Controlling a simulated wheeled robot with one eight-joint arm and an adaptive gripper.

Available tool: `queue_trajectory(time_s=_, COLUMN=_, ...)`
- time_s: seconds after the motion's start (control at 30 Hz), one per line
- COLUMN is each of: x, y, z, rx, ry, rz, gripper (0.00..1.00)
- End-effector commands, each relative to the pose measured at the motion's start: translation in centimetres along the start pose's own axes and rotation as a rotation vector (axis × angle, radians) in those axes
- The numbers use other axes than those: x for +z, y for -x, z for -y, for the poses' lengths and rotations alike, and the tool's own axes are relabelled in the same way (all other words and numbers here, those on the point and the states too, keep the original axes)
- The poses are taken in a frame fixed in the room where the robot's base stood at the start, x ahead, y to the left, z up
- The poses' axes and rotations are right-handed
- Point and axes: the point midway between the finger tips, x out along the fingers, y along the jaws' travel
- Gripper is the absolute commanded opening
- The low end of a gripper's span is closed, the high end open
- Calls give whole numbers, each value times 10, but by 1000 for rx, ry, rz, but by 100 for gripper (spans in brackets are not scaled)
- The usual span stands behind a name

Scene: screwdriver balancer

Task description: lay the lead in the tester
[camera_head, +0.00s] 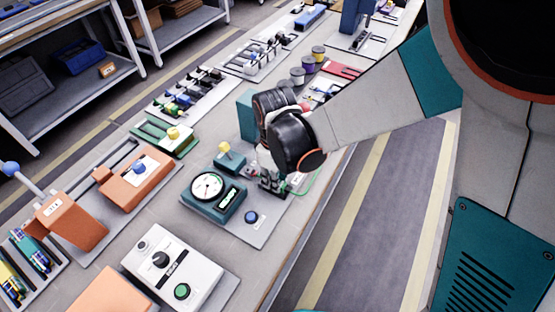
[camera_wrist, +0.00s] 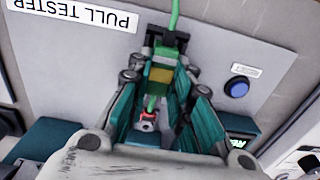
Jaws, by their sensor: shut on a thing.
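My gripper (camera_wrist: 160,82) is shut on the lead (camera_wrist: 174,14). Its green wire runs from between the fingers toward the top of the wrist view, and a red and silver end (camera_wrist: 147,121) shows on the near side. The pull tester (camera_head: 212,193) is a teal unit with a round dial on a grey plate, with a blue reset button (camera_head: 251,217). A black fixture (camera_wrist: 181,40) shows beside the fingertips in the wrist view. My gripper (camera_head: 269,183) is over the plate, right of the dial. Whether the lead touches the tester is hidden.
A teal block with a yellow knob (camera_head: 228,158) stands close behind the dial. A white box with a green button (camera_head: 177,269) is in front, an orange unit (camera_head: 137,180) at left. Several spools (camera_head: 307,65) stand farther back. The bench edge is close on the right.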

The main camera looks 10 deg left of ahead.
Motion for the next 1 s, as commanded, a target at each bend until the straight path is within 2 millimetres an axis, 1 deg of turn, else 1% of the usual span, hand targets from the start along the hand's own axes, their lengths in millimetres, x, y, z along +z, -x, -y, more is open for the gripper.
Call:
queue_trajectory(time_s=0.47, x=0, y=-2, z=0, rx=0, ry=0, rz=0, gripper=0)
queue_trajectory(time_s=0.5, x=0, y=-2, z=0, rx=0, ry=0, rz=0, gripper=24)
queue_trajectory(time_s=0.6, x=0, y=-2, z=0, rx=0, ry=0, rz=0, gripper=43)
queue_trajectory(time_s=1.0, x=0, y=-2, z=0, rx=0, ry=0, rz=0, gripper=43)
